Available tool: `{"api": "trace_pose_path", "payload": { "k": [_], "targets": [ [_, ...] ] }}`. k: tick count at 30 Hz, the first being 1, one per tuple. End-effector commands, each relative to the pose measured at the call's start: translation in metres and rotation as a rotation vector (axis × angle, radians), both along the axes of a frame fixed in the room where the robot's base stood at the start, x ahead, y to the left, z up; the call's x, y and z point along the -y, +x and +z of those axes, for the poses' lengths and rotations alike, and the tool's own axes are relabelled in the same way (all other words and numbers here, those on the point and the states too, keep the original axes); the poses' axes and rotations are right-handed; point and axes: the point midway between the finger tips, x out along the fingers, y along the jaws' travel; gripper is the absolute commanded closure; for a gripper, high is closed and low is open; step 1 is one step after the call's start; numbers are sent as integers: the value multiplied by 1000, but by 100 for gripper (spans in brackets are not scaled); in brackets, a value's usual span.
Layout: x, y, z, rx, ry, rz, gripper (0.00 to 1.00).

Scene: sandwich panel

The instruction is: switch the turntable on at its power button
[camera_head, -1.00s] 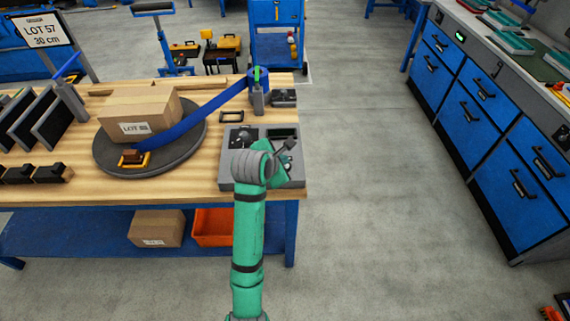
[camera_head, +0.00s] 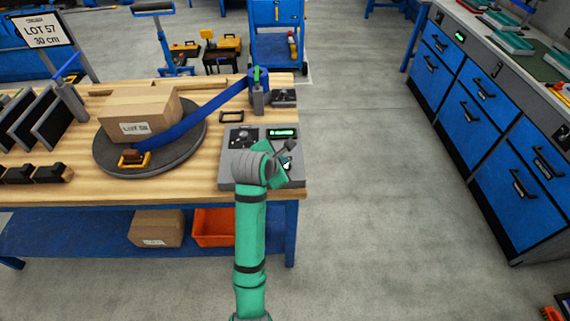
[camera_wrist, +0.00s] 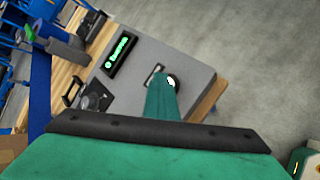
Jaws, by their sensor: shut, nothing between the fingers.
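The turntable (camera_head: 187,151) is a round dark disc on the wooden bench, with a cardboard box (camera_head: 165,105) strapped on it by a blue band. Its grey control panel (camera_head: 228,178) sits at the bench's right end; it also shows in the wrist view (camera_wrist: 190,62). The panel's display (camera_head: 282,133) is lit green, also in the wrist view (camera_wrist: 121,51). My gripper (camera_wrist: 162,80) is shut and empty, its tip over the panel. A white-lit round spot (camera_wrist: 171,81), seemingly the power button, shows beside the tip. I cannot tell whether they touch.
A blue strap dispenser (camera_head: 258,82) stands behind the panel on the bench. Dark upright panels (camera_head: 52,115) stand at the left. An orange bin (camera_head: 213,228) is on the lower shelf. The floor to the right is clear up to blue drawer cabinets (camera_head: 480,110).

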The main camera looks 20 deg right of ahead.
Motion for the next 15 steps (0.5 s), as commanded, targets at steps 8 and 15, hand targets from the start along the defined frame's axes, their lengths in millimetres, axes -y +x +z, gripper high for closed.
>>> {"api": "trace_pose_path", "payload": {
  "k": [8, 15],
  "targets": [
    [0, 0, 3, 0, 0, 0, 100],
    [0, 0, 15, 3, -1, -1, 100]
  ]
}}
